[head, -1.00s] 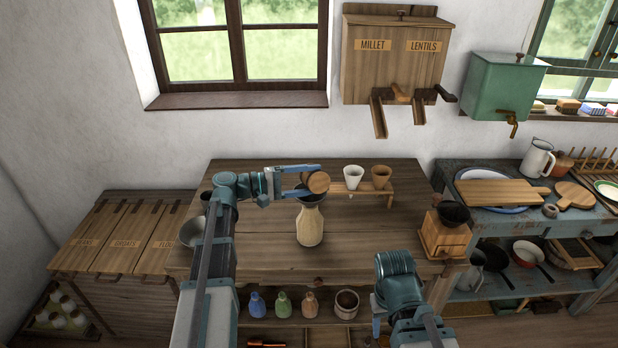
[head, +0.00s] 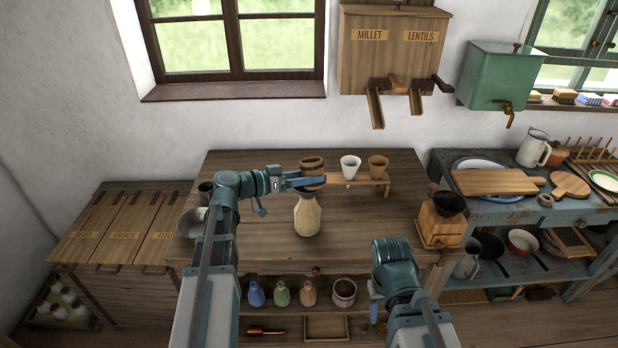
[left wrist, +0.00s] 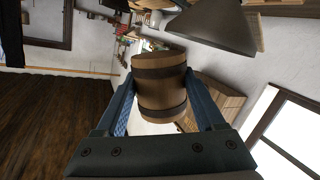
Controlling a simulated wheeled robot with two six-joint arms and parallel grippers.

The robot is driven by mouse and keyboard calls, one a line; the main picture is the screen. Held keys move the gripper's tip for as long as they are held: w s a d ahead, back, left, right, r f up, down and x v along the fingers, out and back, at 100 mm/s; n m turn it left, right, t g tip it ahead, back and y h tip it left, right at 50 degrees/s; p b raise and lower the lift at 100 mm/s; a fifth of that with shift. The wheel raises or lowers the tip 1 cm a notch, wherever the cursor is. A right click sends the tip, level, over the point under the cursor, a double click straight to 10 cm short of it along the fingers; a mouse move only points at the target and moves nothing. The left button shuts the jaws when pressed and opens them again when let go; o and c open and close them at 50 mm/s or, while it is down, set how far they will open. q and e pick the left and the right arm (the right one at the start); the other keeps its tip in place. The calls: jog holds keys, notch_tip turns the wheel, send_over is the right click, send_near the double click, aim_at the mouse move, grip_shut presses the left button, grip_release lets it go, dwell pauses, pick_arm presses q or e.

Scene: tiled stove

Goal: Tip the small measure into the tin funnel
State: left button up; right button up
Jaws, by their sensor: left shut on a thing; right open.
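The small measure (head: 312,172), a wooden cup with dark bands, stands about upright in my left gripper (head: 318,182), just above the pale bottle (head: 307,216) on the table. My left gripper is shut on its sides; the left wrist view shows the measure (left wrist: 160,88) between both fingers. The grey tin funnel (left wrist: 212,28) shows in the left wrist view close by the measure. In the head view the funnel is mostly hidden behind the gripper and measure, at the bottle's mouth. The measure's contents cannot be made out. My right gripper (head: 374,308) is open and empty, low before the table's front edge.
A small wooden rack (head: 368,183) with a white cup (head: 350,166) and a brown cup (head: 378,165) stands right of the measure. A wooden grinder (head: 440,226) is at the table's right edge, a metal bowl (head: 192,223) at the left. The table's front middle is clear.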

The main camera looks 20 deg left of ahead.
pick_arm(q)
jog(key=shift+w+a+f+m+t+b, duration=0.15)
jog(key=shift+w+a+m+t+b, duration=0.05)
jog(key=shift+m, duration=0.5)
jog(key=shift+w+a+f+m+t+b, duration=0.15)
jog(key=shift+w+m+t+b, duration=0.05)
jog(key=shift+m, duration=0.5)
jog(key=shift+r, duration=0.1)
notch_tip(320, 180, up, 6)
jog(key=p, duration=0.6)
